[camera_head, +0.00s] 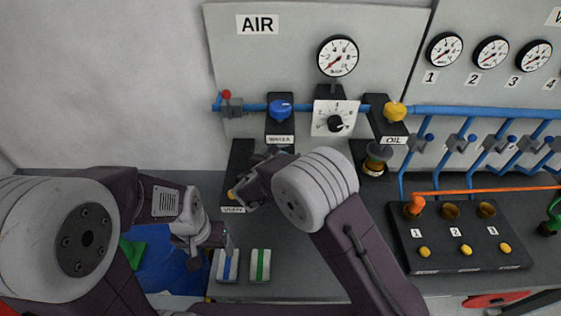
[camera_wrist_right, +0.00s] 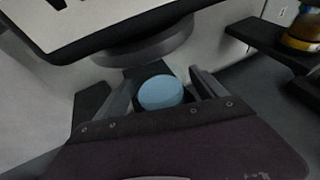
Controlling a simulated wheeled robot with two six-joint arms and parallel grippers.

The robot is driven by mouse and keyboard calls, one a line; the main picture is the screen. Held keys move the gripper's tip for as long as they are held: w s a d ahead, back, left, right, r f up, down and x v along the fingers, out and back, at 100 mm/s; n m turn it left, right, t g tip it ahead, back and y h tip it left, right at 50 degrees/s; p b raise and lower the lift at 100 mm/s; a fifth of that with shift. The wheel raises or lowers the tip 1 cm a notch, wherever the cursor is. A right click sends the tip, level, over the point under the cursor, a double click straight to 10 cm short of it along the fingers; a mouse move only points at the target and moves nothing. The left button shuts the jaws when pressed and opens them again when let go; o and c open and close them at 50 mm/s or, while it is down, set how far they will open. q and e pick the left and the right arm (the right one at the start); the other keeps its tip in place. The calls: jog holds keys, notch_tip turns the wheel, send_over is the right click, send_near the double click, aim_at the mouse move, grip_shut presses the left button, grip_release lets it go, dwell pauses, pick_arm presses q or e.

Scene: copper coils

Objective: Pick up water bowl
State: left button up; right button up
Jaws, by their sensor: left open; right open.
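The water bowl (camera_wrist_right: 160,92) shows in the right wrist view as a light blue round shape under a grey round collar. It lies between the two fingers of my right gripper (camera_wrist_right: 163,80); the fingers look spread, and I cannot tell whether they touch it. In the head view the right gripper (camera_head: 262,168) is below the blue-knobbed unit (camera_head: 280,110) with a label under it, and my arm and gripper hide the bowl there. My left gripper (camera_head: 222,240) is low at the left, beside small blue-striped and green-striped blocks.
An amber oil bowl (camera_head: 377,160) hangs right of my right gripper, under the yellow knob (camera_head: 395,111). A dial panel (camera_head: 335,118) sits between the units. A black block with yellow buttons (camera_head: 460,235) stands at the right. Blue pipes line the wall.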

pick_arm(q)
jog(key=shift+s+r, duration=0.2)
jog(key=shift+r, duration=0.1)
pick_arm(e)
jog(key=shift+w+d+f, duration=0.2)
jog(key=shift+w+f, duration=0.05)
jog(key=shift+w, duration=0.4)
jog(key=c, duration=1.7)
jog(key=shift+o, duration=0.2)
jog(key=shift+r, duration=0.55)
pick_arm(q)
notch_tip(320, 180, down, 4)
jog(key=b, duration=0.3)
jog(key=shift+a+r+b, duration=0.1)
jog(key=shift+r+b, duration=0.05)
jog(key=shift+b, duration=0.15)
pick_arm(e)
jog(key=s+a, duration=0.2)
jog(key=s, duration=0.6)
jog(key=s+a, duration=0.3)
jog(key=s, duration=0.6)
jog(key=shift+a+r, duration=0.2)
jog(key=shift+a, duration=0.05)
